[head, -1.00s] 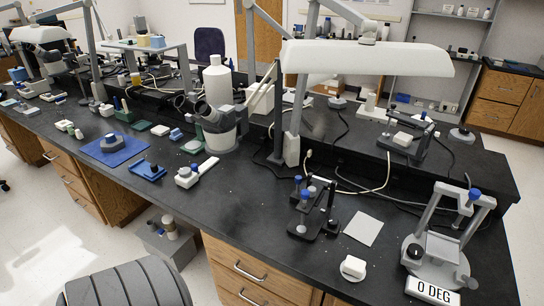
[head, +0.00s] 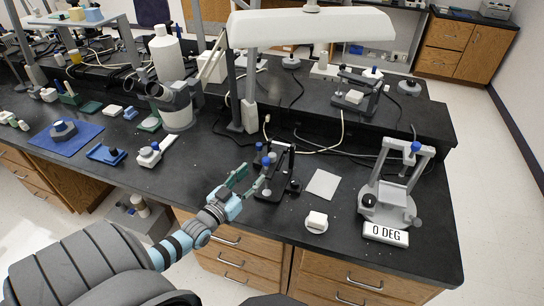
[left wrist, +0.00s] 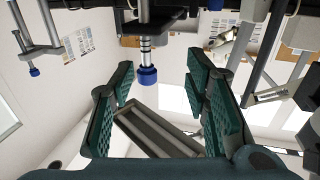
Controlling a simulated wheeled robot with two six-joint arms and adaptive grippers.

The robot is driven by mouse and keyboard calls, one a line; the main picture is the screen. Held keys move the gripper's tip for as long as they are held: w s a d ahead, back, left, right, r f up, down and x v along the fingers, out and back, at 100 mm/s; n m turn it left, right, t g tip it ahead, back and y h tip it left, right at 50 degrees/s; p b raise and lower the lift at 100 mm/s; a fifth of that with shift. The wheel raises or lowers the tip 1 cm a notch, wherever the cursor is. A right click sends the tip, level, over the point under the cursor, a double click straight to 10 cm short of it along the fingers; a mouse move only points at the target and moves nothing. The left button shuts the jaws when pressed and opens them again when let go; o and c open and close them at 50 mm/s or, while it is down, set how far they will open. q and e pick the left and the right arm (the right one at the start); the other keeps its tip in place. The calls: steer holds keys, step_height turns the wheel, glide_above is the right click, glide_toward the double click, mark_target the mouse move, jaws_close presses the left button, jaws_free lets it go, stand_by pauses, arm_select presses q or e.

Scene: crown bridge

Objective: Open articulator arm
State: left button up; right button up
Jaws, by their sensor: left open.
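A small black articulator (head: 272,190) with blue knobs stands upright on the bench, near the middle of the head view. My left gripper (head: 246,183) is open and empty, just left of this articulator, with its green fingers pointing at it. In the left wrist view, a metal pin with a blue tip (left wrist: 147,75) appears between the spread fingers; I see no finger closed on it. Two larger articulators show in the head view: a grey one (head: 393,180) at the right and a dark one (head: 357,93) on the rear shelf. My right gripper is out of view.
A white square pad (head: 322,183) and a small white block (head: 316,221) lie right of the black articulator. A "0 DEG" sign (head: 386,233) stands before the grey articulator. A lamp (head: 311,27) hangs over the back. The bench left of the gripper has some clear space.

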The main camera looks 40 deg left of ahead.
mark_target(272, 154)
arm_select(q)
steer(key=w+b, duration=0.1)
steer(key=w, duration=0.1)
steer(key=w+b, duration=0.1)
steer(key=w, duration=0.1)
steer(key=w+b, duration=0.1)
steer(key=w, duration=0.1)
steer(key=shift+w+a+f, duration=0.1)
steer(key=shift+f, duration=0.2)
steer(key=w+b, duration=0.4)
steer(key=b, duration=0.1)
steer(key=shift+w+a+f, duration=0.1)
steer(key=shift+w+a, duration=0.15)
steer(key=shift+w, duration=0.15)
steer(key=shift+w+r+b, duration=0.2)
steer(key=shift+w+b, duration=0.15)
steer(key=shift+b, duration=0.35)
steer(key=shift+r, duration=0.1)
jaws_close()
